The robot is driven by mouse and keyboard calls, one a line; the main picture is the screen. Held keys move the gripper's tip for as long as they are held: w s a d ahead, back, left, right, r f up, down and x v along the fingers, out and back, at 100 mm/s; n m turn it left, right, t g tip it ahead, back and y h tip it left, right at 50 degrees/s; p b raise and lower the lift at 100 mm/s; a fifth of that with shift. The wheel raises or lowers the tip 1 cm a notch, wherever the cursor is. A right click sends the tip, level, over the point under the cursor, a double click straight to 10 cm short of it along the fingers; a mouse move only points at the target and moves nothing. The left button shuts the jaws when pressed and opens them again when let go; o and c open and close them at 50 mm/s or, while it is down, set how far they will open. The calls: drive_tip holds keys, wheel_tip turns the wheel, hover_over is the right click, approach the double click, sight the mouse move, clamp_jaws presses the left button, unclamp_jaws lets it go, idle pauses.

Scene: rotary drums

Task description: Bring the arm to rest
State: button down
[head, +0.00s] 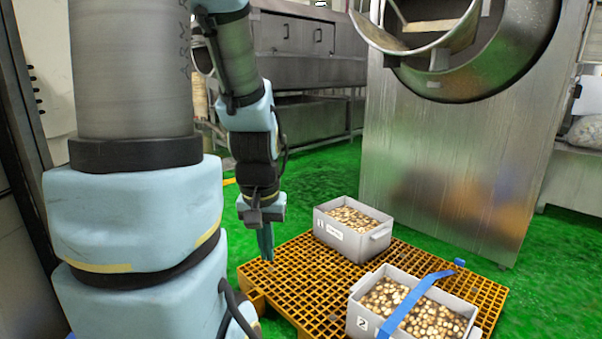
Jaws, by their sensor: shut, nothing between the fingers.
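My arm (250,118) reaches down from the top of the head view, with pale blue and dark grey links. My gripper (265,245) points down at its end, its fingers together and empty. It hangs above the left part of the orange pallet (290,285), left of a grey bin (379,242) and apart from it. Whether the fingertips touch the pallet I cannot tell.
The grey bin and a second bin marked 2 (362,323) hold many small round brown pieces. A blue strap (412,302) crosses the second bin. A large steel drum machine (440,170) stands behind. Green floor (330,170) is clear behind the pallet.

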wheel_tip(320, 180, up, 22)
drive_tip(key=p, duration=2)
drive_tip(key=shift+r, duration=0.25)
